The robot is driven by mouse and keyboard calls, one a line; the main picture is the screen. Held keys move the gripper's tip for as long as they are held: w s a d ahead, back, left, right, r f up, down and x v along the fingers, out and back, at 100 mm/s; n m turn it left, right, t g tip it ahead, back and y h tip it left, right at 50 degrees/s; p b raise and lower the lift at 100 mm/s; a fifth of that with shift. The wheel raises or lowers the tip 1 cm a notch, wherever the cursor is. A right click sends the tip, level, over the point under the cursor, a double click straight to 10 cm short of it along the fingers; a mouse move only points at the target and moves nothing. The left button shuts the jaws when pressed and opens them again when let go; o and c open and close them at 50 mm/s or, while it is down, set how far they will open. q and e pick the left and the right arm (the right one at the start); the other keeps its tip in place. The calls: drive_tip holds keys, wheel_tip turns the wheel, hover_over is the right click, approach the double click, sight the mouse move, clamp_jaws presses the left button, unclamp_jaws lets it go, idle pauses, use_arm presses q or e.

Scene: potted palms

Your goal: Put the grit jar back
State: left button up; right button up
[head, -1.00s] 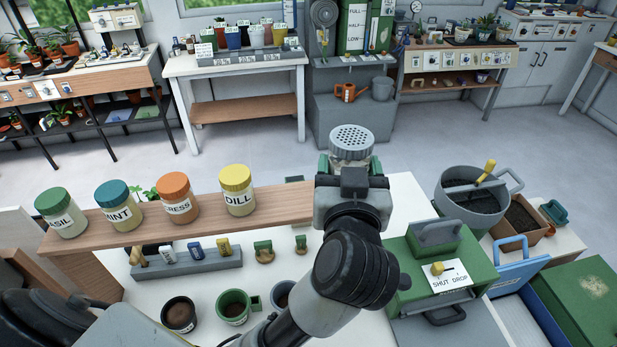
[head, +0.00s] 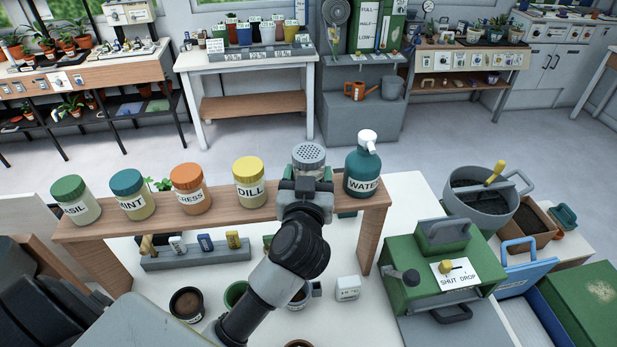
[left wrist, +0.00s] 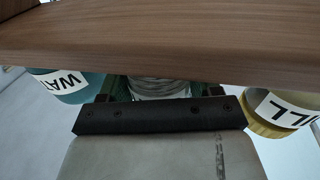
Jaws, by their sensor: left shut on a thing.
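The grit jar (head: 309,155), with a grey perforated lid and a clear body, is upright at the shelf, between the yellow-lidded DILL jar (head: 249,186) and the green WATER bottle (head: 363,172). My left gripper (head: 307,178) is shut on it and hides its lower part. In the left wrist view the jar's pale body (left wrist: 160,88) shows between green finger pads, partly cut off by the wooden shelf (left wrist: 160,40). I cannot tell whether its base touches the shelf. My right gripper is not in view.
CRESS (head: 189,190), MINT (head: 133,196) and BASIL (head: 77,201) jars stand farther left on the shelf. Below are a grey rack (head: 195,257), cups and a small white box (head: 347,288). A green SHUT/DROP machine (head: 420,270) stands right.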

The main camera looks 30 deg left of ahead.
use_arm(q)
drive_tip(key=shift+f, duration=0.1)
drive_tip(key=o, duration=1)
drive_tip(key=shift+f, duration=0.1)
drive_tip(key=shift+b+v, duration=1)
drive_tip(key=shift+v, duration=5)
